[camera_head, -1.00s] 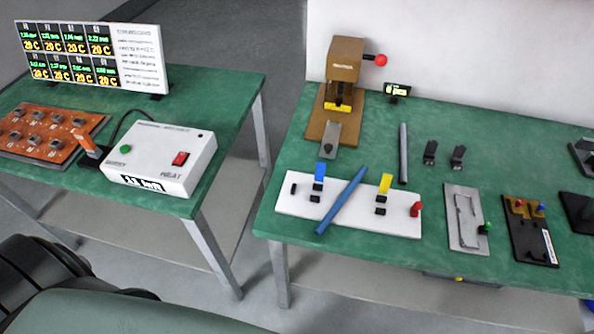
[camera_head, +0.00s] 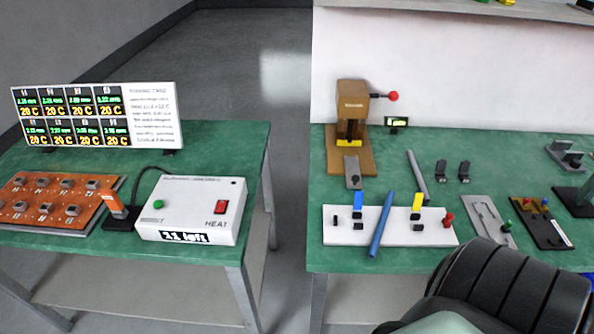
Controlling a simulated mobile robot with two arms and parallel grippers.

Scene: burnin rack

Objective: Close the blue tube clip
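The blue tube clip (camera_head: 358,205) stands on the white board (camera_head: 341,239) at the front of the right-hand table. Its blue flap points up from a small black base, so it looks open. A blue tube (camera_head: 381,225) lies slanted across the board, just right of the blue clip and apart from it. A yellow clip (camera_head: 417,205) also stands up on the board, right of the tube. Neither of my grippers is in view. A dark ribbed part of my own body covers the lower right and hides the table's front edge there.
A brown press with a red knob (camera_head: 392,96) stands behind the board. A grey tube (camera_head: 416,175), black clips and several fixtures lie to the right. A separate left table holds a white HEAT box (camera_head: 190,208), an orange board (camera_head: 45,208) and a display panel (camera_head: 95,118). A gap divides the tables.

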